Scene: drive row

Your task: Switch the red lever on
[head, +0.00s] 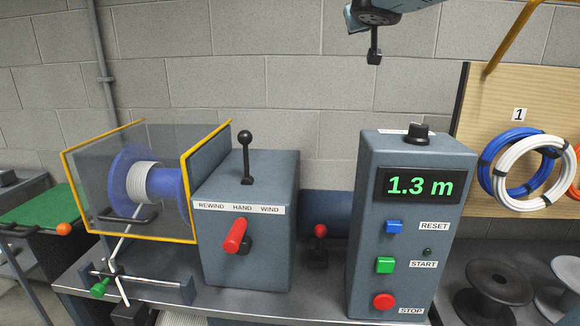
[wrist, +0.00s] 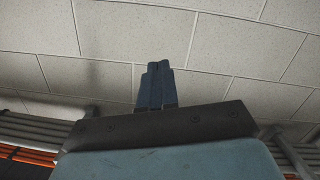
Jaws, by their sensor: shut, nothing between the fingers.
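The red lever (head: 235,236) is on the front of a grey-blue box (head: 248,270), below a label reading REWIND HAND WIND. Its red grip slants, with the upper end leaning slightly right. My gripper (head: 375,60) is shut and empty, high in front of the wall, up and to the right of the lever and well apart from it. In the wrist view the closed fingers (wrist: 158,66) show against the wall. The lever does not show in that view.
A black ball-topped lever (head: 246,155) stands on the box. A control box (head: 412,149) at right has a 1.3 m display and several buttons. A guarded blue reel (head: 133,172) is at left. A red knob (head: 320,231) sits between the boxes. Coils (head: 527,180) hang at far right.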

